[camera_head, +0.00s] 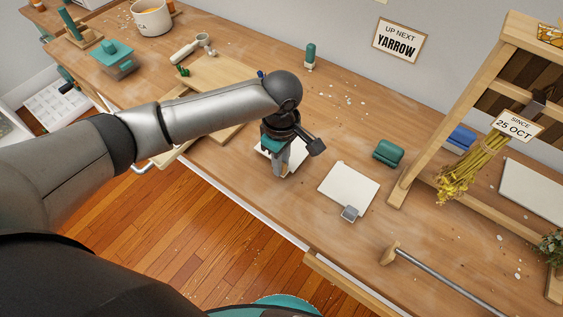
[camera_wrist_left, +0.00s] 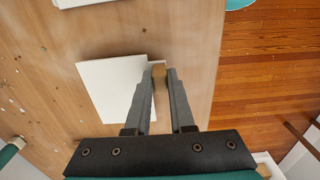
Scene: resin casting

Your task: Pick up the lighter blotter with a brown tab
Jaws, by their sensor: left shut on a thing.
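A white blotter (camera_wrist_left: 108,88) lies on the bench under my left gripper, and its edge shows in the head view (camera_head: 294,158). Its brown tab (camera_wrist_left: 159,76) is between the fingertips of my left gripper (camera_wrist_left: 161,72). The left gripper (camera_head: 279,172) points down in the head view, shut on that tab. My gripper hides part of the blotter. A second white blotter (camera_head: 348,188) with a grey tab (camera_head: 350,213) lies to the right; its edge also shows at the top of the wrist view (camera_wrist_left: 80,2). My right gripper is not in view.
A green rocker-shaped tool (camera_head: 387,153) and a blue one (camera_head: 461,139) lie near a wooden rack (camera_head: 440,110) with hanging dried stems (camera_head: 470,168). A wooden board (camera_head: 215,80) is behind my arm. A metal rod (camera_head: 445,280) lies near the front right.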

